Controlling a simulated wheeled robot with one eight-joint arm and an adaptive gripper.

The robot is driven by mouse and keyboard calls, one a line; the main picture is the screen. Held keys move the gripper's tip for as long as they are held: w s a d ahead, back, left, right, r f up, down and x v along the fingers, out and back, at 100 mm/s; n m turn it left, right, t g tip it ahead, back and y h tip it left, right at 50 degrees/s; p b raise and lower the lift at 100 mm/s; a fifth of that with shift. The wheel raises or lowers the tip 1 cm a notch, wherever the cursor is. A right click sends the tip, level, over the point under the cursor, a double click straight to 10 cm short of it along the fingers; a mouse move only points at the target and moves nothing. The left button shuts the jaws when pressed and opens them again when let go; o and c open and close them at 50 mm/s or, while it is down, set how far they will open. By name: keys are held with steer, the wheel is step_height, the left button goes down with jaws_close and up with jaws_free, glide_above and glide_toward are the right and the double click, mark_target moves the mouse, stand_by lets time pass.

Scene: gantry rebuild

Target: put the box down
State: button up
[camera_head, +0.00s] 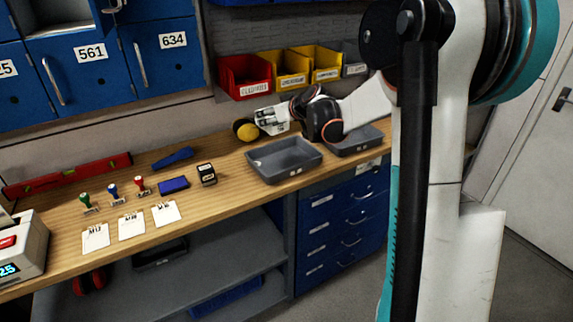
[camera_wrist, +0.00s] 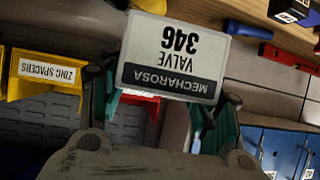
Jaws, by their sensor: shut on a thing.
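The box (camera_wrist: 172,62) is a small pale carton with a dark band, printed "MECHAROSA VALVE 346", upside down in the wrist view. My gripper (camera_wrist: 165,100) is shut on it, with one finger at each side. In the head view my gripper (camera_head: 272,121) is over the back of the wooden workbench (camera_head: 225,180), behind a grey tray (camera_head: 283,171). The box is hard to make out there. I cannot tell its exact height above the bench.
A second grey tray (camera_head: 356,143) stands right of the first. A yellow and black round thing (camera_head: 245,130) is beside my gripper. Stamps (camera_head: 113,193), a blue pad (camera_head: 173,185) and paper cards (camera_head: 131,224) lie at left. Yellow and red bins (camera_head: 245,77) hang behind.

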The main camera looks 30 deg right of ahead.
steer(key=r, duration=0.1)
glide_above(284, 164)
steer(key=shift+m, duration=0.3)
step_height(284, 164, down, 15)
steer(key=b, duration=0.5)
steer(key=shift+w+r, duration=0.15)
steer(key=shift+f+b, duration=0.8)
steer(key=shift+f, duration=1.5)
steer(key=shift+f, duration=0.15)
steer(key=o, duration=1.2)
steer(key=shift+o, duration=0.2)
